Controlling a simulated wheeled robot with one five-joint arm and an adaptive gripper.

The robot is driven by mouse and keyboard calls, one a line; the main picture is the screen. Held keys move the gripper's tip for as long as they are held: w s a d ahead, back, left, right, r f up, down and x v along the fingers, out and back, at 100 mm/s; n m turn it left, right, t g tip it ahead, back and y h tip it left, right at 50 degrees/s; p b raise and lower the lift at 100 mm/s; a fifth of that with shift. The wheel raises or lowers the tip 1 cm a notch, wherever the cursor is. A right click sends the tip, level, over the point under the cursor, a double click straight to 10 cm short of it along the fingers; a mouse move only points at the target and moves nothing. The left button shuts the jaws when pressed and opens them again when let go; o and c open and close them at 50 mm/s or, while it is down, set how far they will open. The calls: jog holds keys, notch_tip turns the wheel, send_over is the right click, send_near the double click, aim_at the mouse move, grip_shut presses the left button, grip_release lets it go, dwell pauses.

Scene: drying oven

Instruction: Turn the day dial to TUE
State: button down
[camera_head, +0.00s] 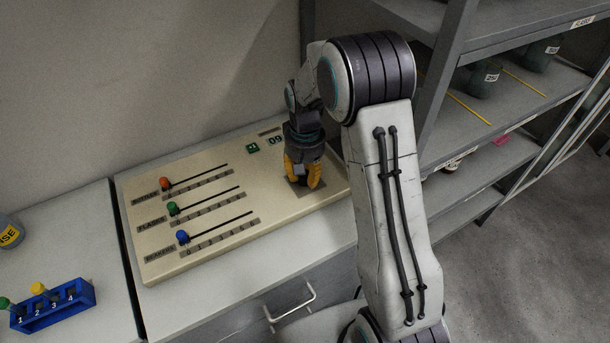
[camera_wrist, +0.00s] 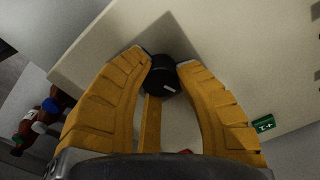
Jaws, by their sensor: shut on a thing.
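The day dial (camera_wrist: 160,76) is a small black knob with a white mark, seen between my fingertips in the wrist view. My gripper (camera_head: 304,182) has yellow fingers and points down at the right part of the beige panel (camera_head: 245,165). In the wrist view my gripper (camera_wrist: 164,67) is shut on the dial, one finger on each side. In the head view my fingers hide the dial, and only part of a darker plate shows beside them. I cannot read any day name.
The panel has three sliders with orange (camera_head: 165,183), green (camera_head: 173,208) and blue (camera_head: 183,236) knobs, left of my gripper. A green button (camera_head: 252,148) and a "09" display (camera_head: 275,140) are close behind it. A metal shelf (camera_head: 500,82) stands at right.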

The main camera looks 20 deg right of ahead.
jog(key=shift+s+f+n, duration=0.1)
jog(key=shift+n, duration=0.5)
jog(key=c, duration=0.9)
grip_release()
jog(key=shift+o, duration=0.2)
notch_tip(320, 180, up, 12)
dwell(0.4)
